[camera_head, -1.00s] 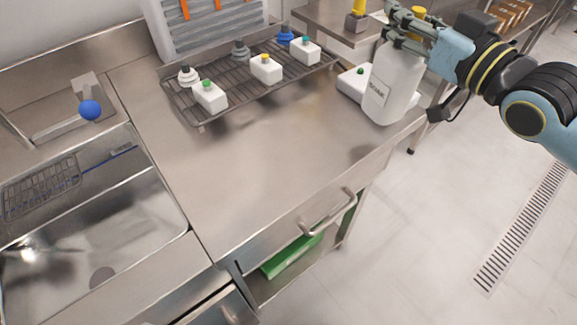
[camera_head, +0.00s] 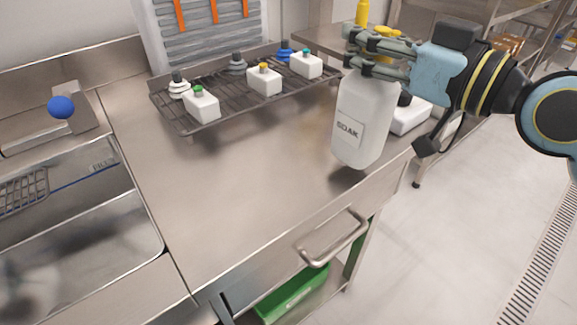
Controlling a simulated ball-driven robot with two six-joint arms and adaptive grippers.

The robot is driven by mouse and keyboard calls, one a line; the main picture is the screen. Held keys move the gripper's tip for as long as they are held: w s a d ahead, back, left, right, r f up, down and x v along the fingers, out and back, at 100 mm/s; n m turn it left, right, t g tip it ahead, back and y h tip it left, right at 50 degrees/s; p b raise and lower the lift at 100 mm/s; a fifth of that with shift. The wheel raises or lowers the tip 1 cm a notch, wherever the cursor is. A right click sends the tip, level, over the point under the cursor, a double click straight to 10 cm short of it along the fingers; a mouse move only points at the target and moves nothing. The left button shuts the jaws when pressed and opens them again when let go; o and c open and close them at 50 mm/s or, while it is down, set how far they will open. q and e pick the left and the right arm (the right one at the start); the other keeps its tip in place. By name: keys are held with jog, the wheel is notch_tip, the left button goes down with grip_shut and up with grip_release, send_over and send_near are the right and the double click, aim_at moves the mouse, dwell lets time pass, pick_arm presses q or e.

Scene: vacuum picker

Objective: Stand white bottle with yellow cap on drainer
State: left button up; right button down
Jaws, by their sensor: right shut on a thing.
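The white bottle (camera_head: 362,125) has a label reading SOAK and stands upright in the grip of my right gripper (camera_head: 362,52). The gripper's fingers are shut around its upper part, and a bit of yellow cap (camera_head: 388,31) shows behind them. The bottle is at the right end of the steel counter; whether its base touches the counter I cannot tell. The drainer (camera_head: 215,118) is a dark wire rack at the back of the counter, left of the bottle. My left gripper is not in view.
A white box (camera_head: 410,117) lies right of the bottle. A sink (camera_head: 95,235) is at left. The counter's middle is clear.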

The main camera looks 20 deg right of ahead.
jog(key=shift+d+r+h, duration=0.15)
jog(key=shift+d+h, duration=0.05)
jog(key=shift+h, duration=0.1)
jog(key=shift+w+d+r+m+t+h+p, duration=0.1)
jog(key=shift+d+r+m+t+h+p, duration=0.15)
jog(key=shift+d+m+h+p, duration=0.35)
jog(key=shift+w+d+r+m+t+h+p, duration=0.15)
jog(key=shift+d+r+m+h+p, duration=0.2)
jog(key=shift+d+p, duration=0.35)
jog(key=s+d+r+m+h+p, duration=0.1)
jog(key=d+r+m+h+p, duration=0.2)
jog(key=d+r+h+p, duration=0.3)
jog(key=w+a+f+p, duration=0.2)
jog(key=w+a+f, duration=0.4)
jog(key=w+f, duration=0.3)
jog(key=shift+a+f+t+y, duration=0.2)
jog(key=shift+f+t+y, duration=0.15)
jog(key=shift+f, duration=0.1)
jog(key=shift+w, duration=0.1)
jog(key=shift+f+m, duration=0.15)
jog(key=shift+m, duration=0.1)
jog(key=c, duration=1.1)
grip_release()
